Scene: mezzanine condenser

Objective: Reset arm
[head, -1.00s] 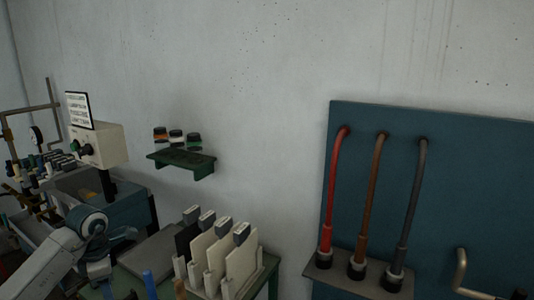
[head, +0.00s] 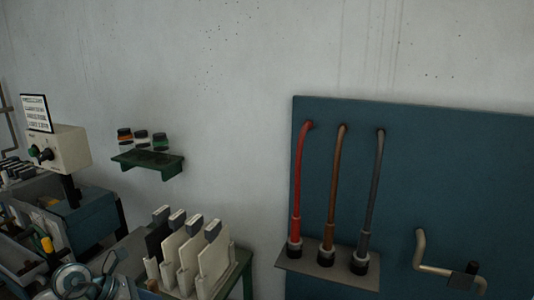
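The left gripper itself cannot be made out. My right arm and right gripper are not in the picture.
A blue panel (head: 450,160) on the right carries red, brown and grey hoses and a bent crank handle (head: 421,250). A rack of upright plates (head: 213,266) stands at bottom centre. A green shelf (head: 150,161) holds small jars. A control box (head: 60,149) stands left.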

